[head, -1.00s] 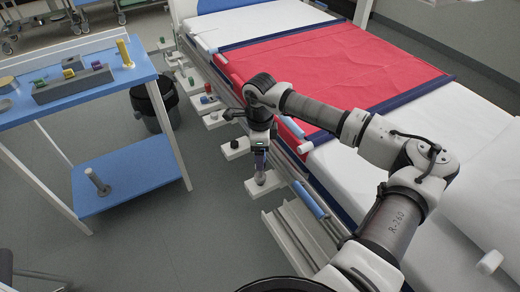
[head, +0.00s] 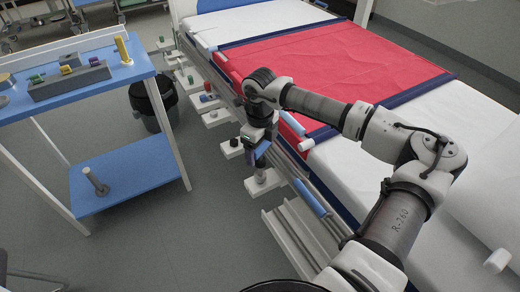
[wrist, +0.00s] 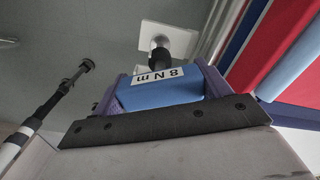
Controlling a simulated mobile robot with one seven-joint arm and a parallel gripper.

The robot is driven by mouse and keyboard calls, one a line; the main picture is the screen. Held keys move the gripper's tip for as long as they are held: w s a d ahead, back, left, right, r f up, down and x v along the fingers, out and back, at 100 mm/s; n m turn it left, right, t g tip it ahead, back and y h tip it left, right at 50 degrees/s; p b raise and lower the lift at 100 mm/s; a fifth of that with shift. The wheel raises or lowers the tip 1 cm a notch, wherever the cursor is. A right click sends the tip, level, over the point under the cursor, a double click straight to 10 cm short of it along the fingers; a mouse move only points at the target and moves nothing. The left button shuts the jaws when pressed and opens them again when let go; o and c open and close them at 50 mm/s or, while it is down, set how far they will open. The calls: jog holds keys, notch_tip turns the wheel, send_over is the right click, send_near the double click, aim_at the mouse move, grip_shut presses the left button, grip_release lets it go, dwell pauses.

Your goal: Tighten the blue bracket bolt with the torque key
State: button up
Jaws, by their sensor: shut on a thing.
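My gripper (head: 262,150) is shut on the blue torque key (wrist: 162,92), which is marked "8 Nm", beside the bed rail. In the wrist view the key sits between purple finger pads, with its dark shaft (wrist: 159,58) pointing away to a white bracket plate (wrist: 178,38). The same white bracket (head: 262,184) shows in the head view, directly below the gripper. The shaft tip appears at the bracket's bolt, but I cannot tell whether it is seated. The bolt's colour is hidden.
Several other white brackets with knobs line the rail, one with a black knob (head: 233,145) close by. The bed (head: 330,65) is at right. A blue cart (head: 110,82) holding a grey key block (head: 68,84) stands left, with a black bin (head: 150,105) behind.

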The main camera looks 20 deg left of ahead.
dwell(0.3)
jog(key=m+b, duration=0.1)
jog(key=m, duration=0.3)
jog(key=shift+f+m+b, duration=0.2)
jog(key=shift+m+b, duration=0.1)
jog(key=shift+b, duration=0.1)
jog(key=shift+r+m, duration=0.1)
jog(key=shift+m, duration=1.2)
jog(key=shift+b, duration=0.4)
jog(key=m+b, duration=0.1)
jog(key=m, duration=0.1)
jog(key=m+b, duration=0.1)
jog(key=shift+f+m, duration=0.3)
jog(key=shift+m, duration=0.1)
jog(key=m+b, duration=0.1)
jog(key=m, duration=0.2)
jog(key=shift+r, duration=0.1)
jog(key=shift+r, duration=0.15)
